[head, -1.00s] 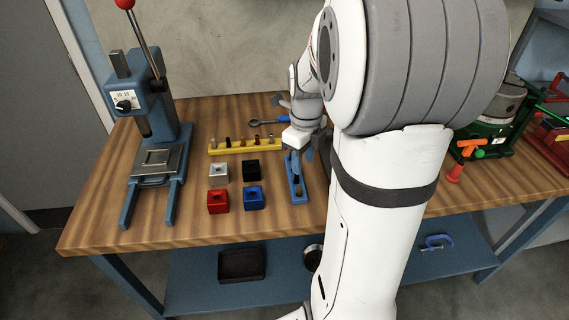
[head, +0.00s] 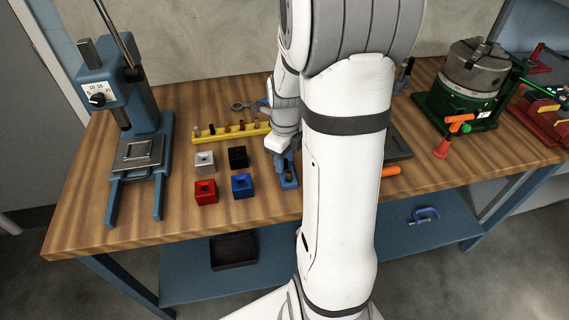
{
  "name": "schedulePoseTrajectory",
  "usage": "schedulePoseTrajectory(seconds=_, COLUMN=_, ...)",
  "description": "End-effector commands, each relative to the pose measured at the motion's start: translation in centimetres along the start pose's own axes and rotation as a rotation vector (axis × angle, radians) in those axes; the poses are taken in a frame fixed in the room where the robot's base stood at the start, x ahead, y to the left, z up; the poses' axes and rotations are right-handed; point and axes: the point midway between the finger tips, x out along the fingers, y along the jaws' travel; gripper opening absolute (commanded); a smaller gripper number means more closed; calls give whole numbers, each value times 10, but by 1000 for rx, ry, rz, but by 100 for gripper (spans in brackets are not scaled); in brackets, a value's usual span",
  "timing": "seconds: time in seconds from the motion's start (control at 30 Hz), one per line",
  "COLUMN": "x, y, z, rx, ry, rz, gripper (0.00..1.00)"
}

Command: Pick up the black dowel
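My gripper (head: 284,160) points down over the narrow blue holder (head: 290,184), near its far part. The fingertips are small and partly covered by my wrist, so I cannot tell if they are open or shut, or touching anything. I cannot make out a black dowel for certain. A yellow rack (head: 208,137) behind the blocks holds several short pegs, some dark, and its right end is hidden behind my wrist. Part of the blue holder is also hidden by my arm.
Silver (head: 204,161), black (head: 238,157), red (head: 206,191) and blue (head: 242,185) blocks stand left of my gripper. A blue press (head: 117,95) stands at the left. A green chuck fixture (head: 467,118) is at the right. Bare wood lies before the blocks.

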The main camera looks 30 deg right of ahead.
Motion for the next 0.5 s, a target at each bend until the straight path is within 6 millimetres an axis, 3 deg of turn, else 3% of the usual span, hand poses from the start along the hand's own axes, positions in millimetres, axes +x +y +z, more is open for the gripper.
schedulePoseTrajectory(seconds=0.07, x=0, y=0, z=0, rx=0, ry=0, rz=0, gripper=38)
schedulePoseTrajectory(seconds=0.5, x=0, y=0, z=0, rx=-1, ry=0, rz=0, gripper=2)
